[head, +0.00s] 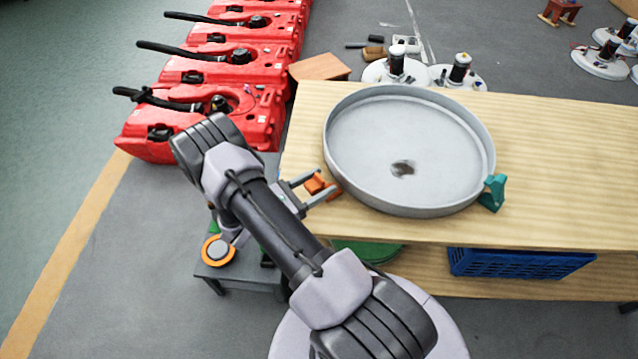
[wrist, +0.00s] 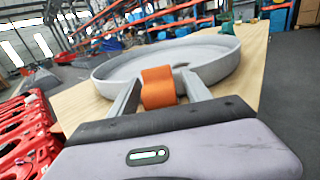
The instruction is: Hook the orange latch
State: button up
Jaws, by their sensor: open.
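The orange latch (head: 318,186) sits at the left rim of a round grey pan (head: 404,150) on the wooden table. In the wrist view the orange latch (wrist: 158,87) stands upright in front of the pan wall (wrist: 215,62). My gripper (head: 318,190) is open, with one finger on each side of the latch; the gripper (wrist: 160,92) also shows in the wrist view. I cannot tell whether either finger touches the latch. A teal latch (head: 492,193) is on the right side of the pan.
The wooden table (head: 560,150) has bare room right of the pan. A blue crate (head: 520,263) is on its lower shelf. Red tanks (head: 220,100) stand in a row at left. A small grey table (head: 240,272) with an orange-rimmed disc (head: 218,250) is below my arm.

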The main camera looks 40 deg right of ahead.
grip_shut()
dwell(1.4)
